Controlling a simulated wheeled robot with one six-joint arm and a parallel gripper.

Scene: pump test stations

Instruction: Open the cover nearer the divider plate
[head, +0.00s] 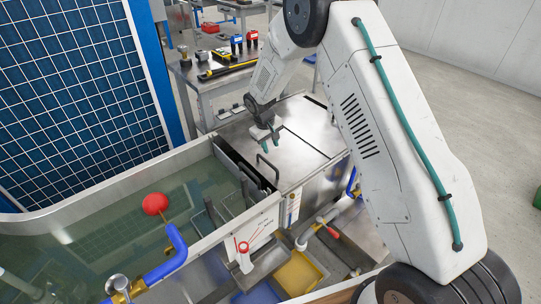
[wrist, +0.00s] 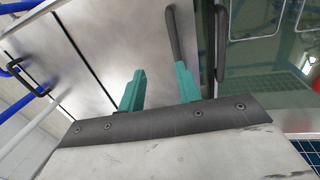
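Two flat steel covers lie side by side behind the tank's right end, with a seam between them. The cover nearer the divider plate (head: 243,146) has a dark bar handle (head: 267,166) near its edge. In the wrist view this handle (wrist: 174,36) stands just beyond the right fingertip, and the cover (wrist: 130,35) fills the middle. The other cover (head: 304,122) lies to the right. The dark divider plate (head: 238,163) stands at the water's edge. My gripper (head: 270,140) is over the nearer cover, its green fingers apart and empty; the wrist view shows the gap (wrist: 160,90). Contact with the handle cannot be told.
The water tank (head: 110,188) fills the left, with a red ball float (head: 155,204) and a blue pipe (head: 170,255). Another dark bar (wrist: 220,42) stands by the water. A workbench (head: 225,72) with tools stands behind. Open floor lies at right.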

